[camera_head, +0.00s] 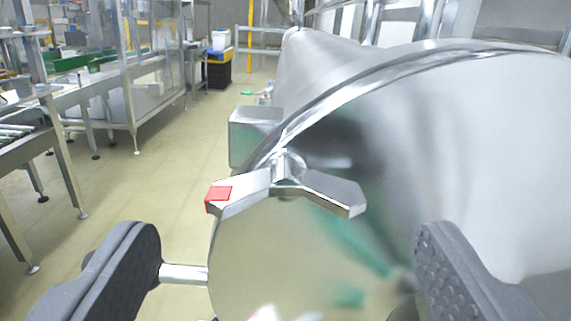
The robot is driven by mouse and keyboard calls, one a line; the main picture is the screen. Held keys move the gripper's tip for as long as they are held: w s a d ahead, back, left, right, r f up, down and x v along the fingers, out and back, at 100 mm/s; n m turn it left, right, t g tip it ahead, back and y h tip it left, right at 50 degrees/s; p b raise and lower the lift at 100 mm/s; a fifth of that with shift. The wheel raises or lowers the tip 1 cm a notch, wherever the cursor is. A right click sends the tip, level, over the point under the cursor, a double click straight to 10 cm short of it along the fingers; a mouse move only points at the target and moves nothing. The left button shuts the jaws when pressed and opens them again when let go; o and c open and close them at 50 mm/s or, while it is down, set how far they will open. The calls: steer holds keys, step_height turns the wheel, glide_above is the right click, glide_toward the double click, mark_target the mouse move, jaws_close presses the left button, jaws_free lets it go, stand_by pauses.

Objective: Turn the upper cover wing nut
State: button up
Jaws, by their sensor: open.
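The upper cover wing nut (284,184) is shiny metal with two wings spreading left and right from a central stud. Its left wing carries a red patch (219,193). It sits at the rim of a large polished metal cover (290,250), near the middle of the view. My gripper (285,250) is open, with one dark textured finger at lower left and one at lower right. The wing nut lies between the fingers' directions but higher in the picture, and neither finger appears to touch it. A metal rod (184,274) shows beside the left finger.
The large metal cylinder (480,150) fills the right side. A square metal block (252,134) sticks out beyond the nut. Conveyor frames (110,85) stand at left, with open floor (160,190) between. A black and yellow bin (217,70) is far back.

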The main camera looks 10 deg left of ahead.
mark_target(285, 220)
steer(key=shift+x, duration=1.8)
